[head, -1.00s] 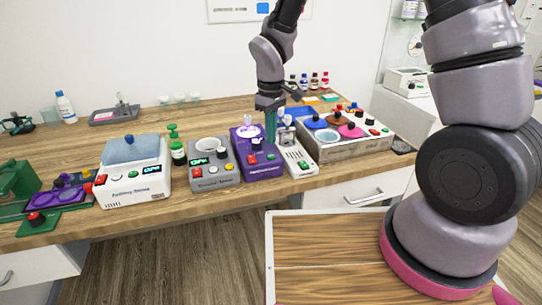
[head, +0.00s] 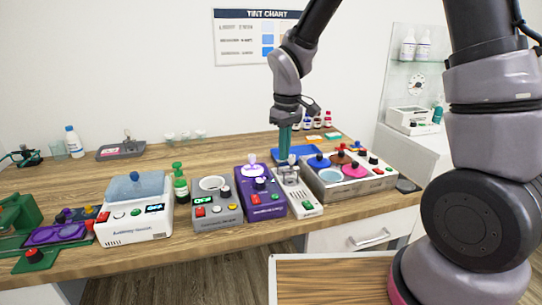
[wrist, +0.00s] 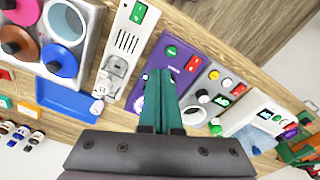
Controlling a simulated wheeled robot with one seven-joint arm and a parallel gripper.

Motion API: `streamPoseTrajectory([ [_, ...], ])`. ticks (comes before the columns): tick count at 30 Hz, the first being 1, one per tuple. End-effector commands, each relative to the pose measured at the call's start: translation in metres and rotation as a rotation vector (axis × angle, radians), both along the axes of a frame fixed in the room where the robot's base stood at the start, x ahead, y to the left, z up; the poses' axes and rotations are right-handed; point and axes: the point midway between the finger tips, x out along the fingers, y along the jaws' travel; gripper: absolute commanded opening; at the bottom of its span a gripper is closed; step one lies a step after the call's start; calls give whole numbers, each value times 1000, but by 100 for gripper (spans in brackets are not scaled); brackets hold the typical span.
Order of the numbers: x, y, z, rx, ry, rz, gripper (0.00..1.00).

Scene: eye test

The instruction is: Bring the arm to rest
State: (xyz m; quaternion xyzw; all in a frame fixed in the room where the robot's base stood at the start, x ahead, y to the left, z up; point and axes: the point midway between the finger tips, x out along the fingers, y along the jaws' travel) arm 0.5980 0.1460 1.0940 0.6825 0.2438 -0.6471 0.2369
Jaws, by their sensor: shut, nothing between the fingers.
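My gripper (head: 284,157) hangs from my arm with its teal fingers pointing down, in the head view above the bench near the purple device (head: 262,196) and the white device (head: 298,192). In the wrist view the gripper (wrist: 160,72) shows its fingers pressed together, with nothing between them. The fingertips appear in front of the purple device (wrist: 166,66) there. The exact height above the devices is hard to tell.
A blue tray (head: 296,153) lies behind the gripper.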

Motion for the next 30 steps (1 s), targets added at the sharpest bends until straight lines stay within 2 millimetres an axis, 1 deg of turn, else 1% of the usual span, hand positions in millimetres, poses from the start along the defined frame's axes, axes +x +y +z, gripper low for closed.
streamPoseTrajectory([
  [1,3,-15,23,19,-31,-58,0],
  [4,1,-47,65,62,-84,-192,0],
  [6,-4,-70,92,95,-120,-289,0],
  [8,-11,-88,114,125,-151,-369,0],
  [9,-16,-100,127,147,-170,-423,0],
  [11,-26,-117,146,181,-201,-500,0],
  [12,-33,-128,158,204,-221,-553,0],
  [15,-54,-153,184,267,-270,-677,0],
  [19,-84,-179,210,352,-331,-823,0],
  [21,-99,-188,219,394,-357,-886,0],
  [24,-115,-197,228,440,-385,-953,0],
  [27,-125,-201,232,470,-401,-992,0],
  [30,-129,-203,233,482,-407,-1009,0],
])
